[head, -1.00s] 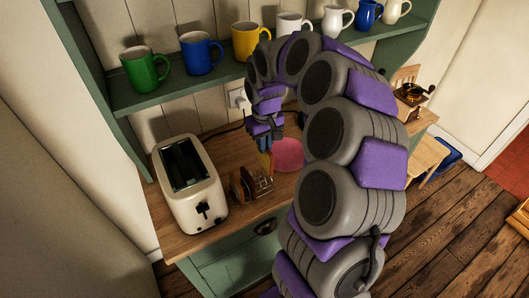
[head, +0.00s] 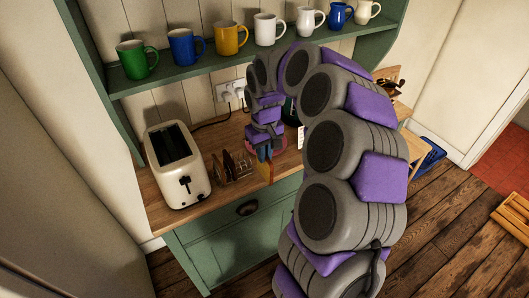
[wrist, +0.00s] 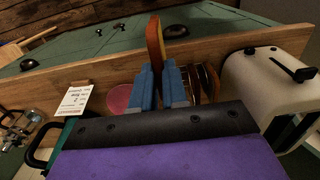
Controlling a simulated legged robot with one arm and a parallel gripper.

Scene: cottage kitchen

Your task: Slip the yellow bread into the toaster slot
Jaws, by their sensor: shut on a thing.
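The yellow bread (wrist: 155,42) is a thin slice with an orange-brown crust, standing edge-on between the blue fingers of my gripper (wrist: 161,88). In the head view my gripper (head: 265,154) points down with the bread (head: 267,173) below it, by the counter's front edge, right of the rack. I cannot tell whether the bread touches the counter. The cream toaster (head: 188,182) stands at the counter's left end, its dark slot opening (head: 172,146) facing up.
A wire rack (head: 236,170) with brown slices stands between toaster and gripper. A pink round thing (wrist: 118,98) and a written card (wrist: 74,98) lie beyond the gripper. A shelf with several mugs (head: 231,39) hangs above the counter (head: 222,195).

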